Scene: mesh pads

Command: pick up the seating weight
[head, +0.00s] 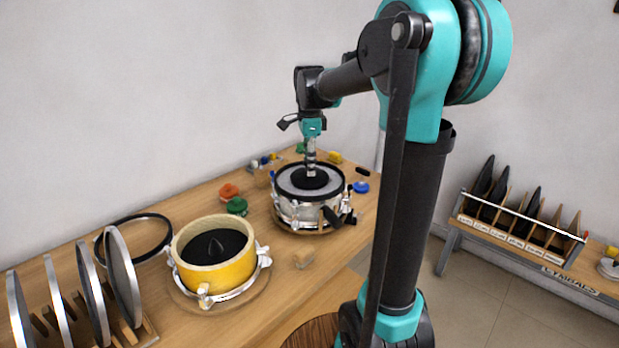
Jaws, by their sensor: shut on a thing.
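The seating weight (310,181) looks like a black disc with a bright metal stem. It is over the pale mesh head of the silver drum (299,212) at the back of the workbench. My gripper (311,140) points straight down above the disc and is shut on the upper part of the stem. The fingertips are small in this view. I cannot tell whether the disc touches the mesh or hangs just above it.
A yellow drum (201,277) with a dark inside stands nearer on the workbench (290,280). A black hoop (103,251) and a rack of upright discs (124,285) are at left. Small coloured parts (229,191) lie around the silver drum. A labelled cymbal rack (520,232) stands at right.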

